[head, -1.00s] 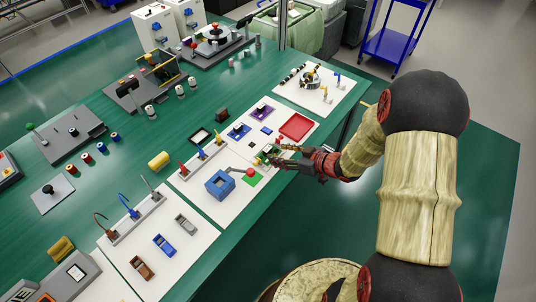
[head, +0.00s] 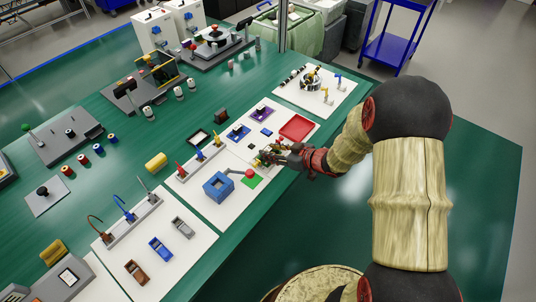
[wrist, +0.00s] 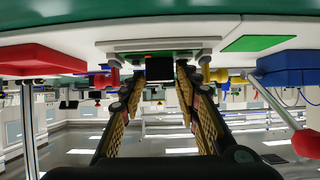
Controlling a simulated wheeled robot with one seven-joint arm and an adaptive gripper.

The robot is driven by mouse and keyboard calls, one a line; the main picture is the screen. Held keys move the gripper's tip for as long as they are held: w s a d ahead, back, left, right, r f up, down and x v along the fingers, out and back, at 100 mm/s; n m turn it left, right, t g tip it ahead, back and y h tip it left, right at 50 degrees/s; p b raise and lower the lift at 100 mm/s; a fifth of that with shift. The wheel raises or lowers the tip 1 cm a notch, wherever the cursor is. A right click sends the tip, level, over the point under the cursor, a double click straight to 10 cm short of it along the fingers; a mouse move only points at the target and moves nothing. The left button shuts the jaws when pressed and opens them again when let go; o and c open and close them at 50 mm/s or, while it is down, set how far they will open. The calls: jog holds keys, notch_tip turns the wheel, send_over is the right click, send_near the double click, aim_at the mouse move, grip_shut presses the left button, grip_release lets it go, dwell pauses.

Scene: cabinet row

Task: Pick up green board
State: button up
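The green board (head: 262,161) lies on the white panel, mostly hidden in the head view by my gripper (head: 270,153). In the wrist view, which looks upside down, the board (wrist: 190,44) shows edge-on as a thin green and grey slab with a black block (wrist: 160,68) on it. My gripper (wrist: 160,76) has its two fingers apart, one on each side of the black block, with visible gaps. The fingertips reach close to the board; whether they touch it cannot be told.
A red tray (head: 296,127) lies just beyond the board. A flat green square (head: 252,181) and a blue box (head: 218,187) with a red-knobbed lever (head: 249,173) sit on the nearer side. Blue and purple boards (head: 262,113) lie behind. The table's front edge is close.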

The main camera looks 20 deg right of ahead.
jog(key=c, duration=0.7)
grip_shut()
jog(key=shift+r, duration=0.15)
